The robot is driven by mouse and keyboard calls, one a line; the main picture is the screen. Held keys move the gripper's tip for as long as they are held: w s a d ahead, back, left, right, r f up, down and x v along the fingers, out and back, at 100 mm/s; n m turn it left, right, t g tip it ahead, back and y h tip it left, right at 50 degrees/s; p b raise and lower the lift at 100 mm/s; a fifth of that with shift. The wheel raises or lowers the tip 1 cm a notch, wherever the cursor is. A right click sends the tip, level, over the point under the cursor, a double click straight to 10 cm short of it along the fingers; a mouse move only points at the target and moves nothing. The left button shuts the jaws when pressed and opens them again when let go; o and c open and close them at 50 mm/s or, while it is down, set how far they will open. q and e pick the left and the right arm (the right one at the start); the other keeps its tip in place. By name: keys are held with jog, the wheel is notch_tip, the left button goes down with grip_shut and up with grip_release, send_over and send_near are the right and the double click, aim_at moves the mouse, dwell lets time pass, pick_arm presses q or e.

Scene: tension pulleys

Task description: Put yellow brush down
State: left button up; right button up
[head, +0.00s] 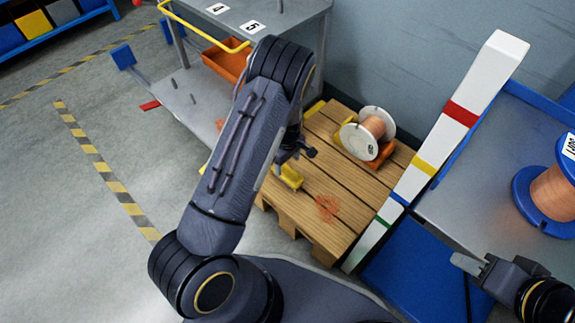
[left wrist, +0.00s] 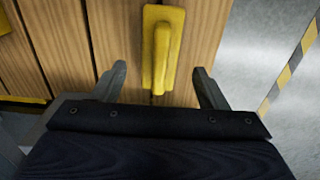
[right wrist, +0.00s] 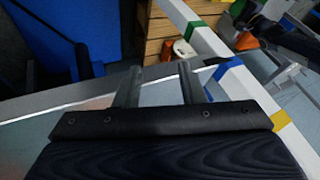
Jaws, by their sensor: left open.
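The yellow brush (head: 290,177) lies on the wooden pallet (head: 320,185) near its left edge. In the left wrist view the yellow brush (left wrist: 162,45) is between and ahead of the fingertips, with its raised handle facing the camera. My left gripper (head: 297,155) is open just above the brush, with a finger to each side and no visible contact. The left arm hides part of the pallet. My right gripper (head: 468,264) is at the lower right over the metal table; its fingers (right wrist: 157,78) are apart with nothing between them.
A white post with coloured bands (head: 440,145) slants beside the pallet. A blue spool (head: 552,188) stands on the right table. A grey cart with an orange bin (head: 226,62) stands behind.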

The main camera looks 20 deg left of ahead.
pick_arm(q)
jog(key=s+d+r+m+t+h+p, duration=0.1)
jog(key=s+r+m, duration=0.15)
jog(key=r, duration=0.75)
jog(key=s+r+m+t+h, duration=0.15)
jog(key=s+r, duration=0.25)
jog(key=r, duration=0.5)
jog(key=s+d+r+m+h+p, duration=0.15)
jog(key=s+r, duration=0.25)
jog(key=r, duration=0.6)
jog(key=s+r+m+t, duration=0.1)
jog(key=s+r+m, duration=0.2)
jog(key=s, duration=0.4)
jog(key=s+r+m+t, duration=0.2)
jog(key=s+r+m, duration=0.1)
jog(key=s, duration=0.5)
jog(key=shift+s+d+r+m, duration=0.15)
jog(key=shift+s+d+m, duration=0.2)
jog(key=shift+m, duration=0.2)
